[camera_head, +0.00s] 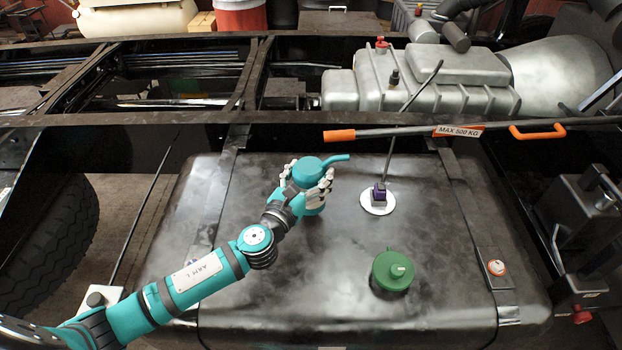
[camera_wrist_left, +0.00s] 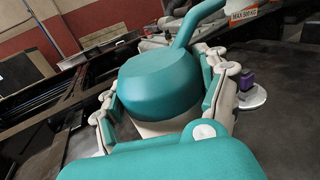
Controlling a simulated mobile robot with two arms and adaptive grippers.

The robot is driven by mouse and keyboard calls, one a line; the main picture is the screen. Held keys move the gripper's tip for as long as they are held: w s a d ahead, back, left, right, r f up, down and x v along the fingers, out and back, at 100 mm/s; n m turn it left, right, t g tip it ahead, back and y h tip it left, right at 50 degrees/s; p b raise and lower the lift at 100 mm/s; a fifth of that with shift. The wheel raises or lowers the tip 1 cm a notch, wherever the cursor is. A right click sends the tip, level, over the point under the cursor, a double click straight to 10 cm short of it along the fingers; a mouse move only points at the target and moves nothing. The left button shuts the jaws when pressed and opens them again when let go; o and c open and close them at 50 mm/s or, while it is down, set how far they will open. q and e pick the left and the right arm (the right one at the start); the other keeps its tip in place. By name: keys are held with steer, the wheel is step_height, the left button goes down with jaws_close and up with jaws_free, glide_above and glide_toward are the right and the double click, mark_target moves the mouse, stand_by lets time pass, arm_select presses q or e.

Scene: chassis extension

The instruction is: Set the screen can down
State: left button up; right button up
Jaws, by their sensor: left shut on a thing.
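The screen can appears to be the teal can with a curved spout (camera_head: 308,172). My left gripper (camera_head: 308,187) is shut around its body over the dark tank top (camera_head: 300,260). In the left wrist view the can (camera_wrist_left: 160,80) sits between the two fingers (camera_wrist_left: 165,105), its spout pointing up and right. A pale lower part shows under the teal body. The can's underside is hidden, so I cannot tell whether it touches the tank. My right gripper is not in view.
A purple block on a white disc (camera_head: 378,202) with a thin rod stands right of the can. A green cap (camera_head: 393,270) is nearer the front. An orange-handled bar (camera_head: 400,131) crosses behind. The tank top's left part is clear.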

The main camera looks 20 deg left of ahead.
arm_select(q)
steer(key=shift+w+d+f, duration=0.1)
steer(key=shift+w+d, duration=0.05)
step_height(320, 180, down, 2)
steer(key=shift+f+b, duration=0.25)
steer(key=shift+b, duration=0.1)
steer(key=shift+f, duration=0.35)
steer(key=o, duration=1)
steer(key=shift+f, duration=0.3)
steer(key=shift+c, duration=0.2)
steer(key=o, duration=0.5)
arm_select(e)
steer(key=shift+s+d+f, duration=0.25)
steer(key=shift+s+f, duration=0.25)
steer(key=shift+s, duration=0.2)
